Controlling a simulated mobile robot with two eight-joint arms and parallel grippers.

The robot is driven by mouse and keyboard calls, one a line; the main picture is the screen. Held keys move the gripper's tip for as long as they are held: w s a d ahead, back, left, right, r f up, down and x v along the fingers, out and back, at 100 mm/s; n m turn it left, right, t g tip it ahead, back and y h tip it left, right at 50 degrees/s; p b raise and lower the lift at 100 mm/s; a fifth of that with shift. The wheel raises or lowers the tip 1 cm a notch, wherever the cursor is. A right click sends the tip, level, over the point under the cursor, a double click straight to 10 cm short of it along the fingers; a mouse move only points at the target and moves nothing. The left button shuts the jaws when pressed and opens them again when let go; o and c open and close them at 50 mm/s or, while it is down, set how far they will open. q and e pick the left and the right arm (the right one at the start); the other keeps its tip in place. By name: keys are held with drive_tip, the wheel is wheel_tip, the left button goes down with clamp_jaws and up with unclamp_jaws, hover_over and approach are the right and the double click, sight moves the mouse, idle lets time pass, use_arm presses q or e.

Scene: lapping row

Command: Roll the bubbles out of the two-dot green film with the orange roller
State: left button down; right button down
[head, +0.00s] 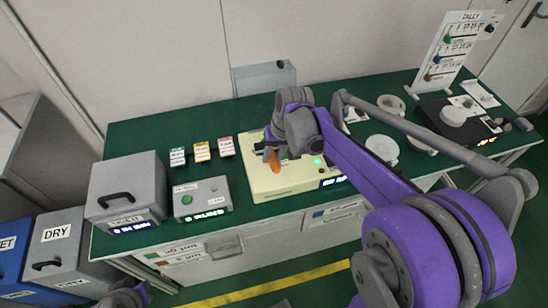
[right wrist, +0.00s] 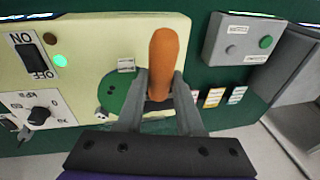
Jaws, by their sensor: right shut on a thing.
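The orange roller (right wrist: 165,62) is held between the fingers of my right gripper (right wrist: 160,88), over the cream machine (right wrist: 95,30); it also shows in the head view (head: 274,162). A round green piece with two dark dots (right wrist: 113,98), which looks like the two-dot green film, lies on the machine beside the roller. The fingers and roller hide part of it. I cannot tell whether the roller touches it. Any bubbles are too small to make out. In the head view, my right gripper (head: 271,150) mostly hides the film.
The machine has an ON/OFF switch (right wrist: 30,58), a lit green lamp (right wrist: 60,60) and a knob (right wrist: 38,115). A grey button box (head: 203,199), a grey bin (head: 126,190) and several coloured cards (head: 202,152) stand to its left. White cups and dishes (head: 382,147) stand right.

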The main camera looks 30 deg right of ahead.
drive_tip(key=shift+w+d+f, duration=0.1)
drive_tip(key=shift+w+d, duration=0.15)
drive_tip(key=shift+w, duration=0.7)
drive_tip(key=shift+w, duration=0.1)
drive_tip(key=shift+w+d+f, duration=0.1)
drive_tip(key=shift+w+d, duration=0.1)
drive_tip(key=shift+w, duration=0.45)
drive_tip(key=shift+w, duration=0.15)
drive_tip(key=shift+w+d, duration=0.2)
drive_tip(key=shift+w, duration=0.6)
drive_tip(key=shift+s+a, duration=0.2)
drive_tip(key=shift+s, duration=0.8)
